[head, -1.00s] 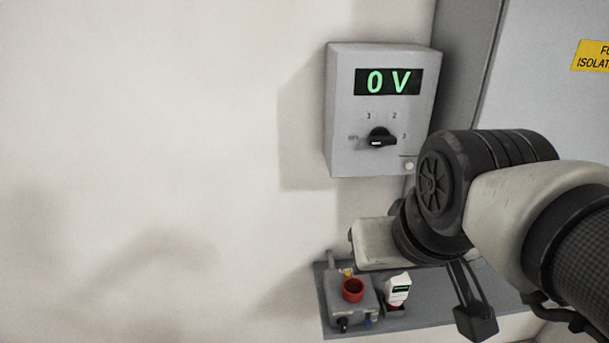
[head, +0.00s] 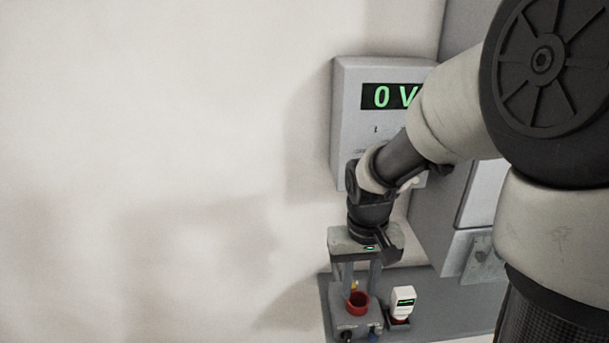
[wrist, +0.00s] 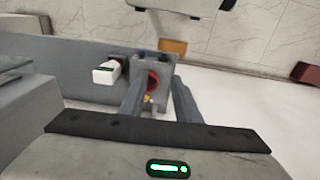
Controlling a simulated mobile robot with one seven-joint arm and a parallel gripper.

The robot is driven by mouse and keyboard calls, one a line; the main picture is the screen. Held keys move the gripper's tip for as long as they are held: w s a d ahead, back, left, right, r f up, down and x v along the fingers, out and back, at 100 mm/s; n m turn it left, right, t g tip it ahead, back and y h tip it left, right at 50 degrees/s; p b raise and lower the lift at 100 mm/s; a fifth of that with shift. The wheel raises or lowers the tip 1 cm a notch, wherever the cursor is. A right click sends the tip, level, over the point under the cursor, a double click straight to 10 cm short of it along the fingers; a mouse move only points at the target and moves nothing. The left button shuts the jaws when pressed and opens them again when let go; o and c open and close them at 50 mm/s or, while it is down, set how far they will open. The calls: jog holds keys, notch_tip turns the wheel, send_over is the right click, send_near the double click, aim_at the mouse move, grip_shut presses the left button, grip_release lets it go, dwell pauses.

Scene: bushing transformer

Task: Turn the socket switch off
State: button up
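A small grey box with a red round socket (head: 358,303) on its top sits on a grey shelf in the head view. A black knob (head: 345,334) and a blue part (head: 374,333) show at its front; which part is the socket switch I cannot tell. In the wrist view the red socket (wrist: 153,80) and a yellow part (wrist: 147,99) appear between the two fingers (wrist: 158,95). Whether the fingers touch the box is unclear.
A white device (head: 403,300) stands on the shelf (head: 440,318) just right of the box. A grey wall unit (head: 345,110) above reads 0 V; my arm hides its rotary knob and part of the display. A grey cabinet (head: 455,170) stands at right. The left wall is clear.

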aim_at(348, 335)
jog(key=shift+g, duration=0.3)
jog(key=f, duration=0.6)
jog(key=f+b, duration=0.1)
jog(key=f, duration=1.3)
jog(key=shift+w+a, duration=0.25)
jog(key=shift+w, duration=0.1)
jog(key=shift+c, duration=0.5)
jog(key=shift+b, duration=0.4)
grip_shut()
